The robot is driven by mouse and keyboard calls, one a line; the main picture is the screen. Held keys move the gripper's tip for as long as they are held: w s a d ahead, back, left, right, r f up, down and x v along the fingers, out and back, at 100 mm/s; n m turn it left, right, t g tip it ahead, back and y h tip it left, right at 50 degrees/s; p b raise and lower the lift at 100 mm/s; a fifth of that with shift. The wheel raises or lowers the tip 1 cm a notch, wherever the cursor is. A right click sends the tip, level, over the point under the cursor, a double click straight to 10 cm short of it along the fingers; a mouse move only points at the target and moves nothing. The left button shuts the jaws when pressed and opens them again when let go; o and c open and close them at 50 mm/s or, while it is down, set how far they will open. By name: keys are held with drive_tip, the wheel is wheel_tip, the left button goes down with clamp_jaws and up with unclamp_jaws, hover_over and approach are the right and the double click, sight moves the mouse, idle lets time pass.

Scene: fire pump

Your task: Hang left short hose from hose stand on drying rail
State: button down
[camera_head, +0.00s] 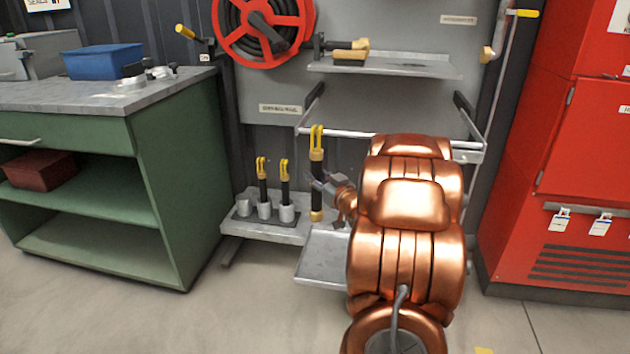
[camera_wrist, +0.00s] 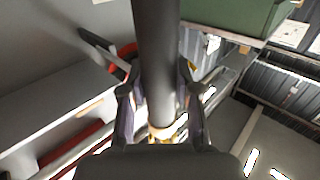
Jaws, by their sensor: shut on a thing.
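My gripper (camera_head: 328,185) is shut on a short black hose (camera_head: 317,178), which hangs upright with a yellow loop at its top and a brass end at its bottom. In the wrist view the hose (camera_wrist: 156,50) runs between the two fingers of my gripper (camera_wrist: 160,90). The drying rail (camera_head: 350,134) is a pale horizontal bar. The yellow loop overlaps its left part in the head view; I cannot tell whether they touch. The hose stand (camera_head: 267,222) is at lower left, with two hoses upright in its middle and right cups. Its left cup (camera_head: 243,206) is empty.
A metal tray (camera_head: 322,258) lies below the held hose. A green workbench (camera_head: 180,150) stands at left, and a red cabinet (camera_head: 570,180) at right. A red hose reel (camera_head: 262,25) and a shelf (camera_head: 400,66) are above the rail. My arm hides the rail's right-middle part.

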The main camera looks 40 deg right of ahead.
drive_tip(key=w+d+f, duration=0.1)
drive_tip(key=w+d, duration=0.3)
drive_tip(key=d, duration=0.1)
drive_tip(key=shift+d+f, duration=0.35)
idle(0.7)
idle(0.4)
drive_tip(key=c, duration=0.8)
unclamp_jaws()
drive_tip(key=shift+o, duration=0.2)
drive_tip(key=shift+f, duration=0.1)
drive_tip(key=s+a, duration=0.2)
drive_tip(key=s, duration=1)
drive_tip(key=shift+a, duration=0.1)
